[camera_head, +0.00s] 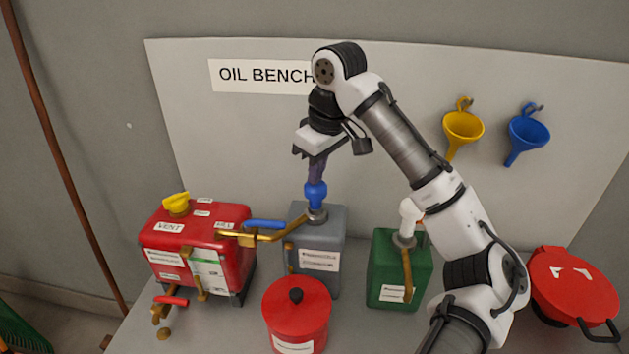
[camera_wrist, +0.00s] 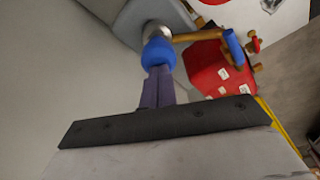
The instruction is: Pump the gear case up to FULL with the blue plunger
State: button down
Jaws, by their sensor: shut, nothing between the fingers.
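The blue plunger (camera_head: 316,195) stands upright on top of the grey can (camera_head: 322,242). My gripper (camera_head: 317,180) points down with closed fingers directly above the plunger, its tips at or very near the plunger's top. In the wrist view the shut fingers (camera_wrist: 157,88) meet the blue plunger (camera_wrist: 160,54) end-on; whether they press it is unclear. The red gear case (camera_head: 235,255) stands to the left, with a VENT label and a yellow cap (camera_head: 177,203). A brass pipe with a blue lever (camera_head: 264,224) runs between can and case. Any FULL mark is too small to read.
A green can with a white-topped pump (camera_head: 399,270) stands right of the grey can, close to my arm. A red lidded pot (camera_head: 297,315) is in front. A red lidded pan (camera_head: 573,290) is far right. Yellow and blue funnels (camera_head: 528,133) hang on the backboard.

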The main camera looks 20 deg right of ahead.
jog(key=shift+s+b+x, duration=0.2)
jog(key=shift+b+x, duration=0.2)
jog(key=shift+x, duration=0.85)
jog(key=shift+d, duration=0.2)
jog(key=shift+w+p+v, duration=0.2)
jog(key=shift+p+v, duration=0.9)
jog(key=shift+v, duration=0.15)
jog(key=shift+a+r, duration=0.15)
jog(key=shift+r, duration=0.7)
jog(key=shift+f+b, duration=0.15)
jog(key=shift+b, duration=0.15)
